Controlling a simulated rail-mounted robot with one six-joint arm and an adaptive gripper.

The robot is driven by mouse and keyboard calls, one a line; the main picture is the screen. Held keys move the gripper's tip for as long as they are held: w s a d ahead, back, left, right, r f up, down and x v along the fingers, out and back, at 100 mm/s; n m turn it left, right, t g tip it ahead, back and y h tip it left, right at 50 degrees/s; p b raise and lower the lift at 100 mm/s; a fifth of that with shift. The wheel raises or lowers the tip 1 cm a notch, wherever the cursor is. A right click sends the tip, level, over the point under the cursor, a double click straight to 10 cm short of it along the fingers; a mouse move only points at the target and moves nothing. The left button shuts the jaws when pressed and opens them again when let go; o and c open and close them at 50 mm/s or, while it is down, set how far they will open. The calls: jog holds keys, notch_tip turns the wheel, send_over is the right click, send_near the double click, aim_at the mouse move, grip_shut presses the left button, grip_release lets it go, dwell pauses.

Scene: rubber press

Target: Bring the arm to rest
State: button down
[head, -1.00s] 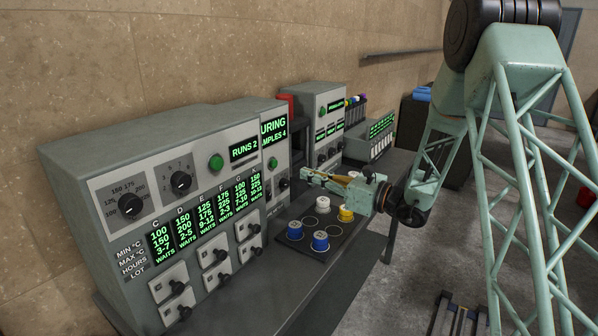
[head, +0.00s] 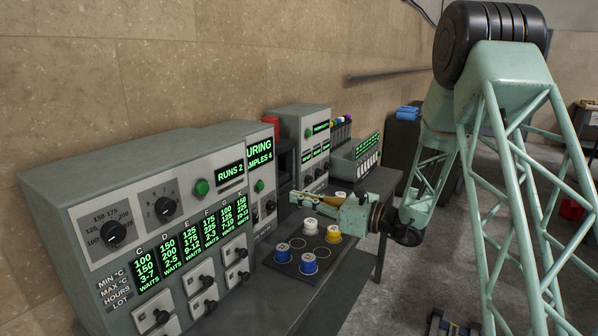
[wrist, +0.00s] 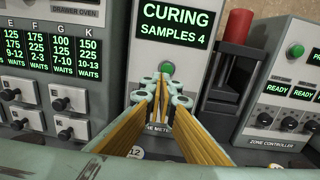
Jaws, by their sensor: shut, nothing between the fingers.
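My arm (head: 440,165) reaches in from the right in the head view, its lattice links pale green. My gripper (head: 297,197) points left above the bench, in front of the machine whose screen reads "CURING SAMPLES 4" (wrist: 167,24). In the wrist view my gripper (wrist: 160,82) has its fingertips together, with nothing between them. The fingers have yellowish inner pads. A green button (wrist: 166,67) shows just beyond the fingertips; I cannot tell whether they touch it.
A black sample tray (head: 290,268) with blue, white and yellow pucks lies below my gripper. A drawer oven panel (head: 150,210) stands at left. A zone controller (wrist: 290,85) and a red cylinder (wrist: 237,26) stand right in the wrist view. Open floor lies right of the bench.

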jog(key=s+a+r+n+g, duration=0.3)
jog(key=s+r+n, duration=0.1)
jog(key=s, duration=0.4)
jog(key=s+a+r+n+g, duration=0.2)
jog(key=s+r+n+g, duration=0.15)
jog(key=s, duration=0.45)
jog(key=s+d+r+n+g+h, duration=0.1)
jog(key=s+r+n+h, duration=0.15)
jog(key=s, duration=0.65)
jog(key=s+r+n+g+h, duration=0.1)
jog(key=s+n+g, duration=0.15)
jog(key=s, duration=0.55)
jog(key=s+d+n+h, duration=0.3)
jog(key=s+d, duration=0.1)
jog(key=s, duration=0.3)
jog(key=s+d+n+h, duration=0.2)
jog(key=s+d+n, duration=0.15)
jog(key=s, duration=0.35)
jog(key=s+d+n+t+h, duration=0.2)
jog(key=s+d, duration=0.3)
jog(key=d, duration=0.3)
jog(key=s+d+n+t+h, duration=0.2)
jog(key=s+d+h, duration=0.3)
jog(key=d, duration=0.4)
jog(key=shift+s+d+r+n+t, duration=0.15)
jog(key=shift+s+d+n+t, duration=0.15)
jog(key=shift+s+n+t, duration=0.25)
